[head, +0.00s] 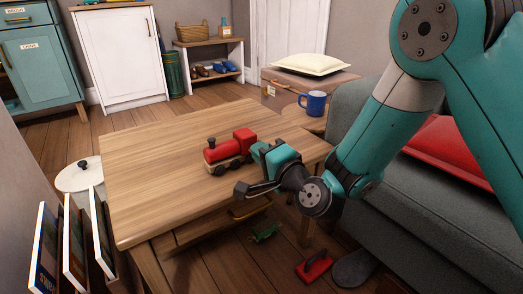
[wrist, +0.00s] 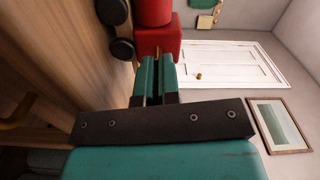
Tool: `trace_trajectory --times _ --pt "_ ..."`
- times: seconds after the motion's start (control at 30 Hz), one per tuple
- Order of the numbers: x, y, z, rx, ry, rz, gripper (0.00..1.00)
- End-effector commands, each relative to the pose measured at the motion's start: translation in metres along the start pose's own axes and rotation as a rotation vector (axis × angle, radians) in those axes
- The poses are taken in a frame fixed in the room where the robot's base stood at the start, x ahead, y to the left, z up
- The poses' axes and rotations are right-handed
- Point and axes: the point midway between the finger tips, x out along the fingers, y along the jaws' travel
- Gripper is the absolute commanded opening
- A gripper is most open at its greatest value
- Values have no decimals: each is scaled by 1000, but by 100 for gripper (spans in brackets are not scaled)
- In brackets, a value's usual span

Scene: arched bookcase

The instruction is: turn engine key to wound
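The toy engine (head: 226,152), red with dark wheels and chimney, stands upright on the wooden table (head: 160,190). In the wrist view its red body (wrist: 158,42) is at the top, turned on its side by the camera angle. My gripper (head: 257,152) is level behind the engine's cab end. In the wrist view my gripper's teal fingers (wrist: 157,62) are close together at the engine's rear. A thin brass sliver, the engine key (wrist: 158,52), shows between the fingertips. The fingers hide most of the key, and its turned angle cannot be told.
A blue mug (head: 313,103) stands on a small side table beyond. A grey sofa (head: 430,195) with a red cushion is at the right. Books (head: 75,240) stand at the lower left. A green toy (head: 265,231) and red object (head: 314,267) lie on the floor. The tabletop's left is clear.

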Motion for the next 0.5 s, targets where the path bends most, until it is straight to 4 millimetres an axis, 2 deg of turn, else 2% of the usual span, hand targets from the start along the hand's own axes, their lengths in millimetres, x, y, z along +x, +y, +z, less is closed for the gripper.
trace_trajectory --times 0.2,0.5 --pt "0 2 0 118 -1 3 0" --pt "0 2 0 189 0 2 0"
